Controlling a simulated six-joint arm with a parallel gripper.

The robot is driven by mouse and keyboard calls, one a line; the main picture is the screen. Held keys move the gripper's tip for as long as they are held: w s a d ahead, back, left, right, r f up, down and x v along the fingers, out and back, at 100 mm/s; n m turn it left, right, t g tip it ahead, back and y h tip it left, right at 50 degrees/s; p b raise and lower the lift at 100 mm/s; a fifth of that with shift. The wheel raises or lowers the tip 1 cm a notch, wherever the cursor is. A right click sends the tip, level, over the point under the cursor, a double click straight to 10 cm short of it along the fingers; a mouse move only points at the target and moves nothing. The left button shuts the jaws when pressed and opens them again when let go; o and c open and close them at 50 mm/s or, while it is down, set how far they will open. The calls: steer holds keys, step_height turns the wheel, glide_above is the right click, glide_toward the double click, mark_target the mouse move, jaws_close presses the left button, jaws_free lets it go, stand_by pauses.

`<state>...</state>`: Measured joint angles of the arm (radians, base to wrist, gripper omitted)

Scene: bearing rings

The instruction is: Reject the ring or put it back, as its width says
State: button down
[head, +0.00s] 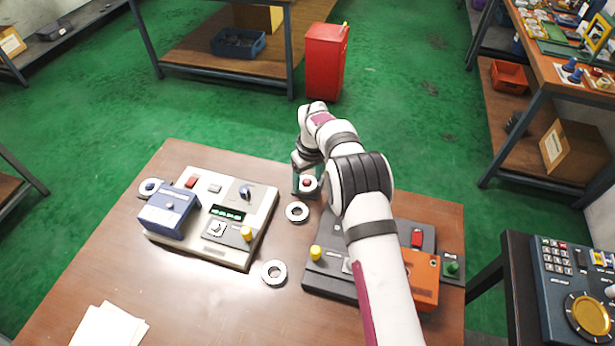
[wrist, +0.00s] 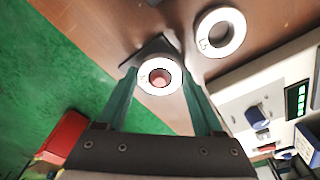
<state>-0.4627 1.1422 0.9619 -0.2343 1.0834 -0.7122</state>
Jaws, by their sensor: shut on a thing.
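A pale metal ring (wrist: 148,88) is between the two fingers of my gripper (wrist: 160,88), and the fingers are shut on it. A reddish round top (wrist: 160,77) shows in the ring's hole; I cannot tell whether the ring rests on its dark base (wrist: 152,47). In the head view my gripper (head: 306,186) holds the ring (head: 313,184) near the table's far edge. A second ring (head: 297,212) lies flat just nearer; in the wrist view it (wrist: 237,32) bears a dark mark, too small to read. Other rings lie at the front (head: 274,283) and left (head: 146,183).
A light grey device (head: 215,251) with a green display and blue block (head: 168,215) stands left. A dark device (head: 328,285) with an orange box (head: 423,280) stands right, partly behind my arm. A red bin (head: 325,65) stands on the floor beyond. Papers (head: 108,328) lie front left.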

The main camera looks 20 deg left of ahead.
stand_by(0.4)
jaws_free()
steer(key=shift+r, duration=3.75)
